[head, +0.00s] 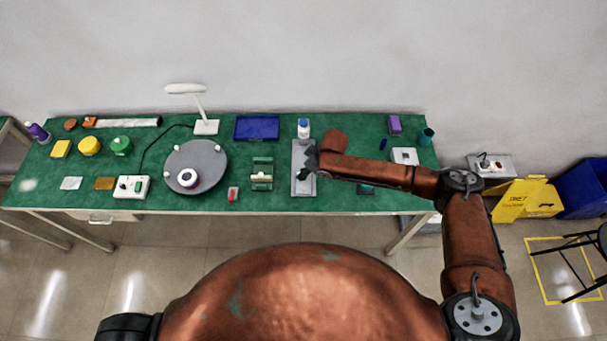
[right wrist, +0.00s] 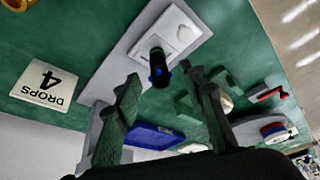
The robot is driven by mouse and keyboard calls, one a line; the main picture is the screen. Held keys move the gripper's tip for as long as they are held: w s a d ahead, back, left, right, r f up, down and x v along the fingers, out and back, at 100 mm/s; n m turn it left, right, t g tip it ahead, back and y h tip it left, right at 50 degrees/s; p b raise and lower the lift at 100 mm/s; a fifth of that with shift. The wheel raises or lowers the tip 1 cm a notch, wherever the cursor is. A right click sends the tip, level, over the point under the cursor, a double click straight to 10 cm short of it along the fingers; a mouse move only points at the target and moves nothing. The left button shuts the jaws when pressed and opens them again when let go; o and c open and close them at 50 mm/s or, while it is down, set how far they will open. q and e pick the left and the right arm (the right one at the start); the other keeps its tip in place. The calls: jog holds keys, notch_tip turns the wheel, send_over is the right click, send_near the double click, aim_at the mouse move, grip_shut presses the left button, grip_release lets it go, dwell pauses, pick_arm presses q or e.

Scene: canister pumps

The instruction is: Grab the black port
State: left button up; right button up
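The black port (right wrist: 158,62) shows in the right wrist view as a short dark cylinder with blue marks at its near end. It is at a white square plate (right wrist: 180,28) on a long grey board (right wrist: 110,72). In the head view the same grey board (head: 303,187) lies on the green table, partly under my right gripper (head: 311,160); I cannot make out the port there. My right gripper (right wrist: 162,100) is open. Its two fingers are apart, with the port in view beyond the gap between them and nothing held. My left gripper is not in view.
A green holder (head: 262,180) and a grey turntable (head: 210,158) stand left of the board. A blue tray (head: 256,128) and a white bottle with a blue cap (head: 303,128) are behind. A "4 DROPS" card (right wrist: 45,88) shows in the wrist view.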

jog(key=shift+x, duration=1.35)
jog(key=shift+c, duration=0.4)
grip_shut()
